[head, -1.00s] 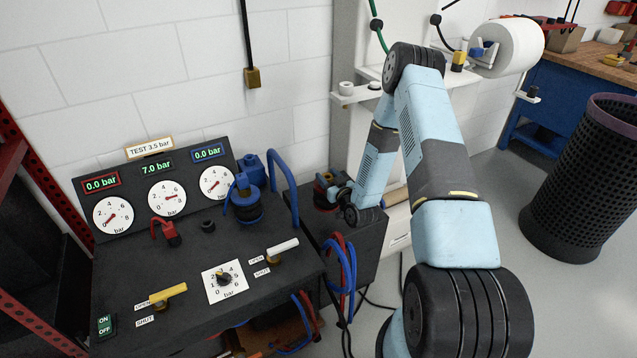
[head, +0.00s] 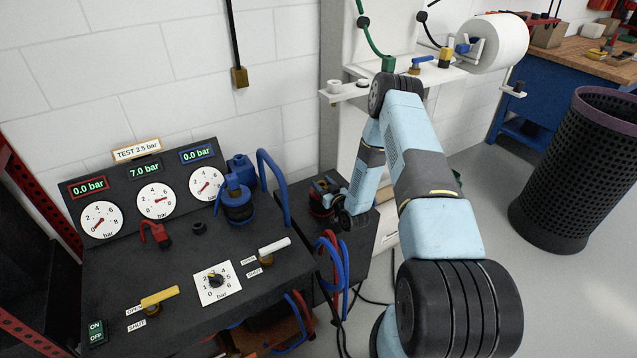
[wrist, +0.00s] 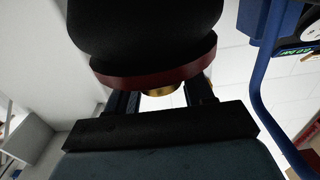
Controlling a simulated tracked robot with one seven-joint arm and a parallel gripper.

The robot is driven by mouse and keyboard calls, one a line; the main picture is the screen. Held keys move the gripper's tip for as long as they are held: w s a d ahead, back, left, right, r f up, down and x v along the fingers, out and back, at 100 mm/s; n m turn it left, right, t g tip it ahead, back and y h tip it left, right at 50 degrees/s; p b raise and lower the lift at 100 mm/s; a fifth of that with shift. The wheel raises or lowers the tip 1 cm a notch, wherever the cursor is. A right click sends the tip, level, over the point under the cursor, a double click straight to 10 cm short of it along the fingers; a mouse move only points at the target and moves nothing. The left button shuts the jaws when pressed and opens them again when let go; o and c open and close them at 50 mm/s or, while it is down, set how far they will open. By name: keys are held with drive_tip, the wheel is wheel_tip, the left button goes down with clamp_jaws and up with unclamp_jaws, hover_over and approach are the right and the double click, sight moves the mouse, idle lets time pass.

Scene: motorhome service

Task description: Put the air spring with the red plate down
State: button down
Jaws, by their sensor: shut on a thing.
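The air spring with the red plate (wrist: 155,78) fills the upper middle of the wrist view, its black bellows (wrist: 145,30) beyond the dark red plate. A brass fitting (wrist: 161,91) shows under the plate. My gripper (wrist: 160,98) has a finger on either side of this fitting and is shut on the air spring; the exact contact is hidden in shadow. In the head view the spring (head: 320,201) is small and partly covered by my gripper (head: 335,203), at the dark cabinet beside the bench. I cannot tell whether it touches the cabinet top.
A second air spring with blue parts (head: 237,206) stands on the black test bench (head: 110,275), near gauges and valve levers. A blue pipe (head: 274,185) rises between it and my gripper. The dark cabinet (head: 350,245) has red and blue hoses (head: 332,265) in front. A white shelf (head: 345,94) is behind.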

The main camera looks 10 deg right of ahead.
drive_tip(key=shift+f, duration=0.2)
drive_tip(key=shift+c, duration=2.1)
unclamp_jaws()
drive_tip(key=shift+f, duration=0.1)
drive_tip(key=shift+s, duration=0.1)
